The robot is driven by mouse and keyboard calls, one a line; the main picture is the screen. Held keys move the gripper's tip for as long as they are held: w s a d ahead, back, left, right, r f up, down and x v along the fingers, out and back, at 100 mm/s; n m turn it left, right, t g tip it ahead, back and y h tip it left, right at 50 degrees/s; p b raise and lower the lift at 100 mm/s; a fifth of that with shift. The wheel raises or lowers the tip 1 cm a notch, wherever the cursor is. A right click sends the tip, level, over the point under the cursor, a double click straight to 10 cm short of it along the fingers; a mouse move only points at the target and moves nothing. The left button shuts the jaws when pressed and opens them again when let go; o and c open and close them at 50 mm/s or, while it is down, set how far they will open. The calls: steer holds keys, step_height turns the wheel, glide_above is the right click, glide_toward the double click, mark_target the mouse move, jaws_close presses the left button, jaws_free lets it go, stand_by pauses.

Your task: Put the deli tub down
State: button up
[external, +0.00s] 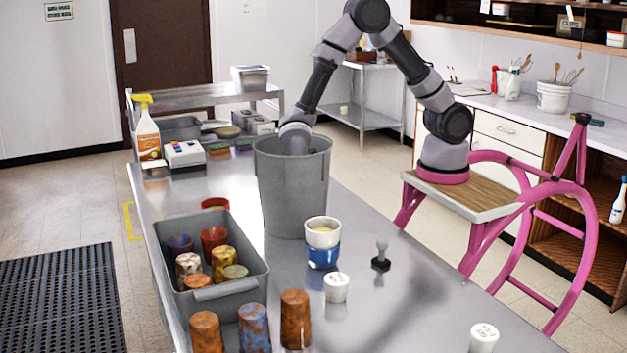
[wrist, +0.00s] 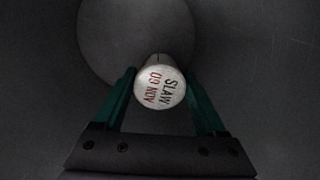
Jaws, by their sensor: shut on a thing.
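In the wrist view my gripper (wrist: 160,80) is shut on a white deli tub (wrist: 160,88), with its round lid facing the camera. The lid is marked SLAW and NOV 09 in red and dark letters. The tub is inside the tall grey bin (external: 291,200), over its round floor (wrist: 120,25). I cannot tell whether the tub touches the floor. In the external view my arm reaches down into the bin, whose wall hides the gripper and the tub.
The bin stands on a steel table. Near it are a grey tub (external: 253,275) of coloured cups, stacked blue and white containers (external: 322,257), a small white tub (external: 337,289) and a dark stamp-like object (external: 381,258). Another white tub (external: 484,338) stands front right. The table's right-front is mostly clear.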

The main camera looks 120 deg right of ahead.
steer(key=shift+f, duration=1.6)
steer(key=shift+f, duration=0.15)
steer(key=o, duration=1.2)
step_height(320, 180, up, 12)
steer(key=shift+r, duration=0.15)
